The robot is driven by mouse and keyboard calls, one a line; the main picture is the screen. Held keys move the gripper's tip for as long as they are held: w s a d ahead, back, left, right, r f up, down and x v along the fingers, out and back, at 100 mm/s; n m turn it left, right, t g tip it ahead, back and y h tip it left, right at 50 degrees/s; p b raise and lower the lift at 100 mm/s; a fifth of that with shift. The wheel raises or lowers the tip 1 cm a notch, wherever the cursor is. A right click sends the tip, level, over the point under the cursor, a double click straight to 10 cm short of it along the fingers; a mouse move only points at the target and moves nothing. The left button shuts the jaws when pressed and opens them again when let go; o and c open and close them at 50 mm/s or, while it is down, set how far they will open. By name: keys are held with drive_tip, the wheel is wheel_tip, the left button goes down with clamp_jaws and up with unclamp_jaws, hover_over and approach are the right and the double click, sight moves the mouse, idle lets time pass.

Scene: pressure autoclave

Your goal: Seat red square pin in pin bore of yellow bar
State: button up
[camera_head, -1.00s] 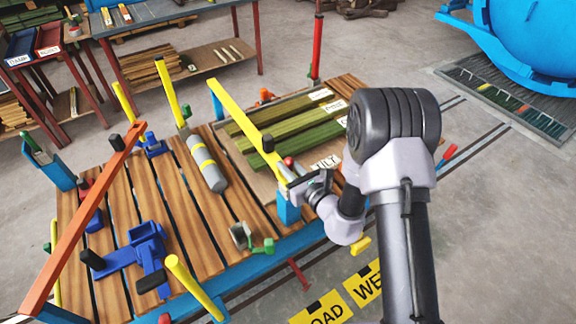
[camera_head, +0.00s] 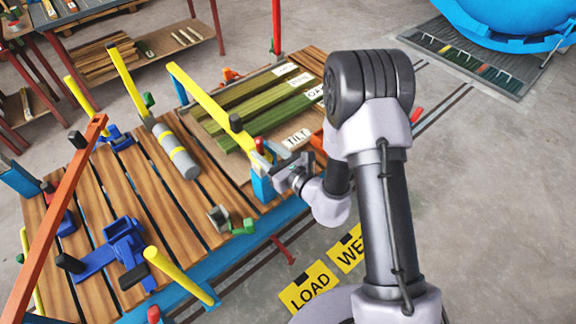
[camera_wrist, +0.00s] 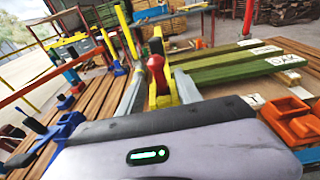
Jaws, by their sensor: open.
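The yellow bar (camera_head: 208,102) slants over the bench's right part, its near end at a blue post (camera_head: 263,186). The red pin (camera_head: 259,145) stands upright at that end. In the wrist view the red pin (camera_wrist: 156,74) has a rounded head and rises in front of the yellow bar (camera_wrist: 158,46). My gripper (camera_head: 279,174) is open beside the bar's end, on its right side. In the wrist view my gripper (camera_wrist: 160,92) has one finger on each side of the pin, with gaps visible. The bore is hidden, so I cannot tell how deep the pin sits.
A black knob (camera_head: 236,123) stands on the bar. Green boards with labels (camera_head: 262,98) lie behind it, and a grey cylinder (camera_head: 176,150) lies to the left. An orange bar (camera_head: 56,214) and blue clamps (camera_head: 115,248) occupy the left.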

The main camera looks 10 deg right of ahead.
drive_tip(key=p+v, duration=0.4)
drive_tip(key=v, duration=0.9)
drive_tip(key=shift+s+d+p, duration=0.15)
drive_tip(key=shift+s+p, duration=0.05)
drive_tip(key=shift+p, duration=0.1)
